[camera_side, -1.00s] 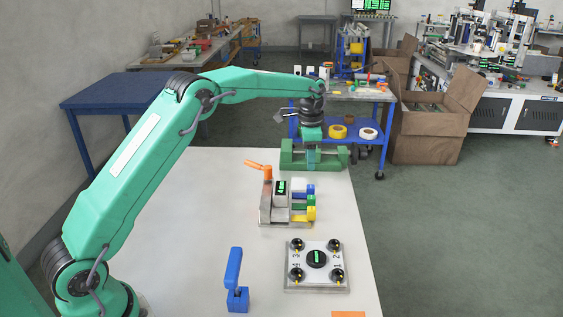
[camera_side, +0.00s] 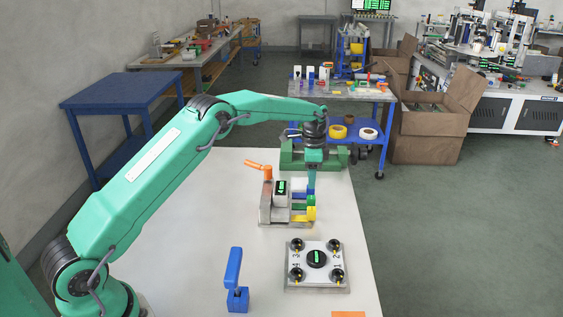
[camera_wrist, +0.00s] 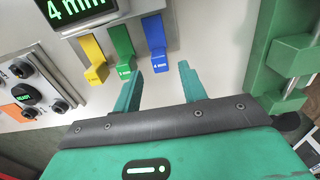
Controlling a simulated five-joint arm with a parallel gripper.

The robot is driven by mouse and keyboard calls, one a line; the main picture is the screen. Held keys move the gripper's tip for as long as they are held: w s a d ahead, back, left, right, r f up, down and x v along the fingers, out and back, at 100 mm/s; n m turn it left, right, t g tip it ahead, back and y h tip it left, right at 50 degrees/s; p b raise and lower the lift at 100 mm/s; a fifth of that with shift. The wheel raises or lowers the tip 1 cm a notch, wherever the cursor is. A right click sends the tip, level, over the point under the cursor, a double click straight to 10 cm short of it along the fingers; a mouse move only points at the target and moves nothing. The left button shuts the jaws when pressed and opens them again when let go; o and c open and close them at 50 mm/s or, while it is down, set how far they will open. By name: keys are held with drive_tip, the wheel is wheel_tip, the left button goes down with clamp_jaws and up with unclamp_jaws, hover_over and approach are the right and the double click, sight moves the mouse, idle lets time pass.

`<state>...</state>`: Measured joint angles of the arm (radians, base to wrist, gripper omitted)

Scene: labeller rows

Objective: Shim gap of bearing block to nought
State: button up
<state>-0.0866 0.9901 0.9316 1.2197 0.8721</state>
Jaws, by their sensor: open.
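The bearing block fixture (camera_side: 266,212) stands mid-table, with an orange lever at its top left. Its dark display (camera_side: 281,188) shows green digits, and in the wrist view the display (camera_wrist: 75,8) reads 4 with a partly cut-off unit. Three tabs stick out in a row: yellow (camera_wrist: 94,70), green (camera_wrist: 122,66) and blue (camera_wrist: 155,58). My gripper (camera_wrist: 160,70) is open, its fingers on either side of the blue tab's lower end in the picture; I cannot tell whether they touch it. In the side view my gripper (camera_side: 312,186) is low over the fixture's right side and hides part of it.
A green vise-like stand (camera_side: 297,156) is close behind my gripper. A plate with black knobs and a round display (camera_side: 317,259) lies in front. A blue lever (camera_side: 234,268) stands at front left. The table's left half is mostly clear.

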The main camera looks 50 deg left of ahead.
sight(310, 191)
drive_tip(key=shift+f, duration=2.4)
clamp_jaws()
